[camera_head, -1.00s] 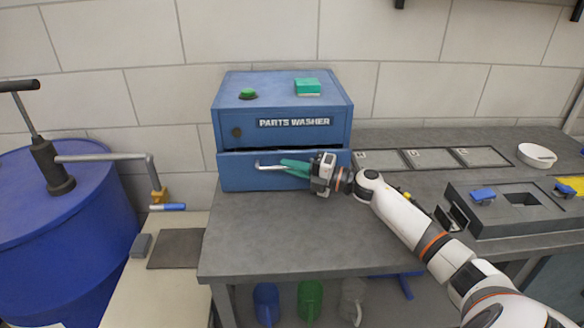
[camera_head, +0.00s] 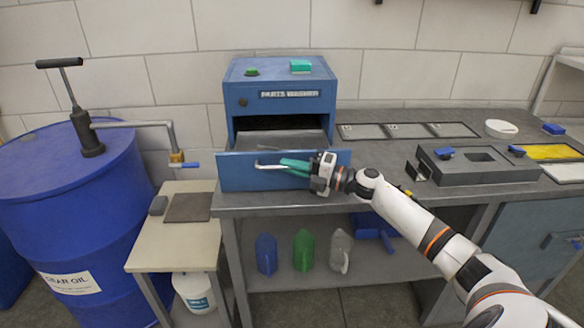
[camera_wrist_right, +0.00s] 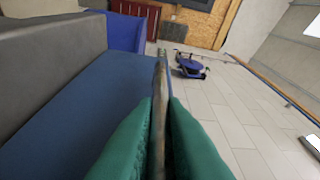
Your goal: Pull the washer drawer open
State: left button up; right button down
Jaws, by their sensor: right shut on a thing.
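The blue parts washer (camera_head: 280,92) stands at the back of the grey bench. Its drawer (camera_head: 232,172) is pulled well out toward me, and a dark opening shows behind the drawer front. My right gripper (camera_head: 285,165), with green fingers, is shut on the metal drawer handle (camera_head: 264,166) at the drawer front. In the right wrist view the green fingers (camera_wrist_right: 160,125) close on both sides of the thin handle bar (camera_wrist_right: 160,90), beside a blue panel. My left gripper is not in view.
A blue oil drum (camera_head: 75,200) with a hand pump stands at the left beside a low table (camera_head: 190,240). A dark fixture block (camera_head: 480,165) sits on the bench at the right. Several jugs stand on the shelf below.

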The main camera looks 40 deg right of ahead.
jog(key=c, duration=1.5)
grip_release()
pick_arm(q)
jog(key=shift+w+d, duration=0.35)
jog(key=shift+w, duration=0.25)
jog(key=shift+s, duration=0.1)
